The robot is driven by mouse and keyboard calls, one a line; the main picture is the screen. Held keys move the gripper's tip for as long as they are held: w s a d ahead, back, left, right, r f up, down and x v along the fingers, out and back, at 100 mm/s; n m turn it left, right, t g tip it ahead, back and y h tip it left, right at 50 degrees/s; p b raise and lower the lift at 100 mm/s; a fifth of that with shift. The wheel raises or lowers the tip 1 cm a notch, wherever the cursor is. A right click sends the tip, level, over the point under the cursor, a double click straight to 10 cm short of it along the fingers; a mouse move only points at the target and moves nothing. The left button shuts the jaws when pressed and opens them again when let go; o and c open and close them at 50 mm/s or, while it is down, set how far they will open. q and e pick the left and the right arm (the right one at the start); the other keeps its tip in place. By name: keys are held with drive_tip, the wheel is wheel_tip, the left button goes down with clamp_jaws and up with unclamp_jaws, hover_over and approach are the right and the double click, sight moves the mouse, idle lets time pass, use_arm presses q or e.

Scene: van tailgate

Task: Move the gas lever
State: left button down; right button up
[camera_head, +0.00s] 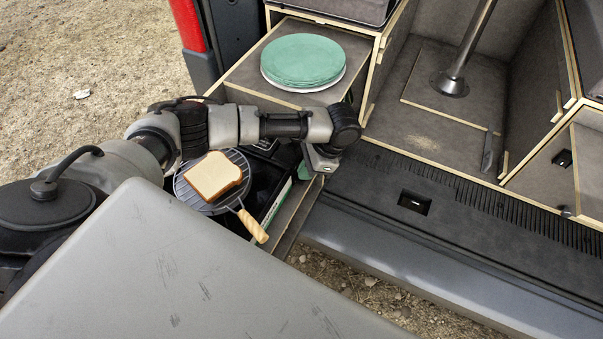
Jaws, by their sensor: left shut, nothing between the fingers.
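The gas lever itself cannot be made out; my left arm and gripper cover that part of the stove. The dark camping stove (268,187) stands on a pulled-out board at the van's tail, partly hidden under my left arm. A round wire grill pan (186,188) with a wooden handle sits over its left part and carries a slice of bread (213,176). My left gripper (305,172) points down at the right end of the stove, close to its green-edged side. It is shut with nothing in it. Whether it touches the stove cannot be seen. My right gripper is not in view.
Green plates (303,59) are stacked on the cabinet top (245,78) behind my arm. A metal table post (463,50) stands on the van floor. The grey bumper (430,260) runs along the right front. Gravel ground (80,60) lies open at left.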

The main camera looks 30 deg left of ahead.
use_arm(q)
drive_tip(key=shift+w+d+r+p, duration=0.25)
drive_tip(key=shift+w+d+r, duration=0.05)
drive_tip(key=shift+w+d, duration=0.3)
drive_tip(key=shift+w+d+r+p, duration=0.25)
drive_tip(key=shift+w+d, duration=0.2)
drive_tip(key=shift+d, duration=0.2)
drive_tip(key=v, duration=1)
drive_tip(key=shift+r, duration=0.35)
drive_tip(key=shift+w+d, duration=0.1)
